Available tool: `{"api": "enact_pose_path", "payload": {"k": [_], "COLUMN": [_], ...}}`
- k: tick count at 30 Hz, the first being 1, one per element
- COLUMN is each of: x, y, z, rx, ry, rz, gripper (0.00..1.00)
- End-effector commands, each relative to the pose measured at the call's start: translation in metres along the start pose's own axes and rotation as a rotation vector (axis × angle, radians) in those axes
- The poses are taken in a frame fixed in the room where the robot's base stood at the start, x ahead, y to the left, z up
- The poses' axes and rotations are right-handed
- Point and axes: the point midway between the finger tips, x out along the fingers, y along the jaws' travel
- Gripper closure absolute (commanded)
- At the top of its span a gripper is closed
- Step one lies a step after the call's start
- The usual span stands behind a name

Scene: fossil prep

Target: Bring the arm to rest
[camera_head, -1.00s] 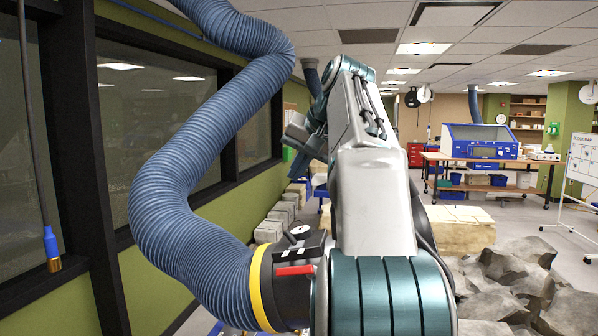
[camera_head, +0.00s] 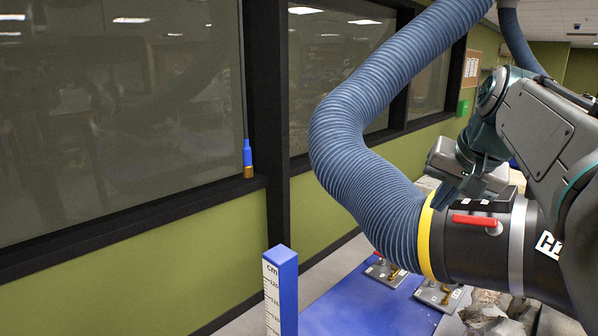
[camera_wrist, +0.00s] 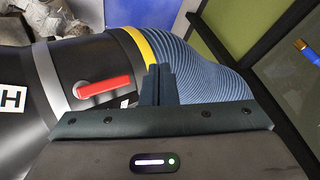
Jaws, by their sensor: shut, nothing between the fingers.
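My gripper (camera_wrist: 158,82) shows in the wrist view with its dark fingers together, shut and empty. Behind the fingers in that view is a black duct fitting with a red handle (camera_wrist: 103,87), a yellow band and a blue ribbed hose (camera_wrist: 205,72). In the head view my arm comes in from the right, bent, with the gripper (camera_head: 447,192) close to the fitting near the yellow band (camera_head: 428,235). I cannot tell whether the fingertips touch the hose or fitting.
The blue hose (camera_head: 350,130) runs up across the head view. A blue measuring post (camera_head: 281,290) stands at the front. A blue surface (camera_head: 365,308) holds metal plates (camera_head: 438,295); grey rocks (camera_head: 490,318) lie beside it. A blue-tipped line (camera_head: 247,158) hangs by the dark window.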

Motion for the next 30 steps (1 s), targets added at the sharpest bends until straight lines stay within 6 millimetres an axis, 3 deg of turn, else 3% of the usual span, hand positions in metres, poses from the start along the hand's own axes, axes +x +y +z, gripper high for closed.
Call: {"api": "enact_pose_path", "payload": {"k": [1,8,18,24,30], "x": [0.013,0.063,0.13,0.15,0.154], "y": [-0.001,0.004,0.033,0.048,0.051], "z": [0.021,0.106,0.234,0.275,0.281], "rx": [-0.027,-0.157,-0.379,-0.458,-0.472], "ry": [-0.015,-0.07,-0.138,-0.158,-0.162], "rz": [0.008,0.051,0.106,0.122,0.125], "gripper": [1.0,1.0,1.0,1.0,1.0]}}
